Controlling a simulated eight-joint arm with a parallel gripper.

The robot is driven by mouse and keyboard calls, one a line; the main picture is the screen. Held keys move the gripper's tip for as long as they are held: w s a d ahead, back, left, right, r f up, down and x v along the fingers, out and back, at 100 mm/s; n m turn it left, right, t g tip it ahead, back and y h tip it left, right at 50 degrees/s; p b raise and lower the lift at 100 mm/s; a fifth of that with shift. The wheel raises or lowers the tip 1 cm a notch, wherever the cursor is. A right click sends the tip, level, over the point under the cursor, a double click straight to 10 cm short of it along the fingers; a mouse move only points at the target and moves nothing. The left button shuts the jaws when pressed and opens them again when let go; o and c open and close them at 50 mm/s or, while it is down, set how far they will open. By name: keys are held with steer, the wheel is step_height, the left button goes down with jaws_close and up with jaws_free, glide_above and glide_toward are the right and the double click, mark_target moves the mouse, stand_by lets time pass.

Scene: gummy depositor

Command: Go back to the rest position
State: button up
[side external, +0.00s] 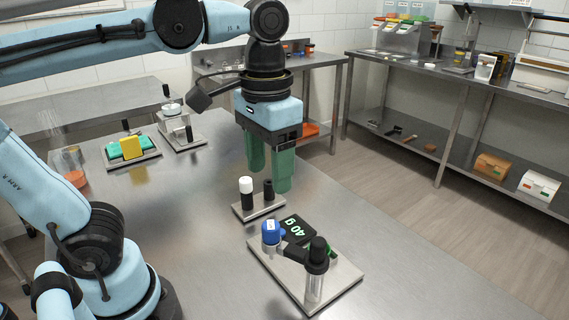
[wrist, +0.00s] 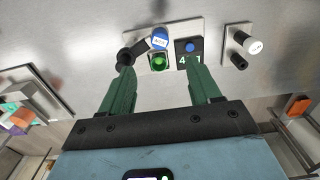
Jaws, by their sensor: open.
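My gripper (side external: 268,178) has two green fingers pointing down above the steel table (side external: 190,232). In the wrist view its fingers (wrist: 160,75) are spread apart, with nothing between them. The depositor (side external: 316,270) stands on a metal plate in front of the gripper, with a blue cap, a black-topped clear tube and a display reading 40 g (side external: 292,228). In the wrist view the depositor's blue part (wrist: 160,40) and a lit green round part (wrist: 159,62) show beyond the fingertips. The rest position itself is not marked in view.
A small plate holds a white-topped black cylinder (side external: 246,190) and a shorter black post (side external: 268,188), close to the fingers. A tray with green and yellow blocks (side external: 131,146) and a small metal device (side external: 178,128) stand at the back left. Open table lies at left.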

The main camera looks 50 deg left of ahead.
steer(key=w+a+f+t, duration=0.4)
steer(key=f+t, duration=0.3)
steer(key=f, duration=0.3)
steer(key=shift+a, duration=0.9)
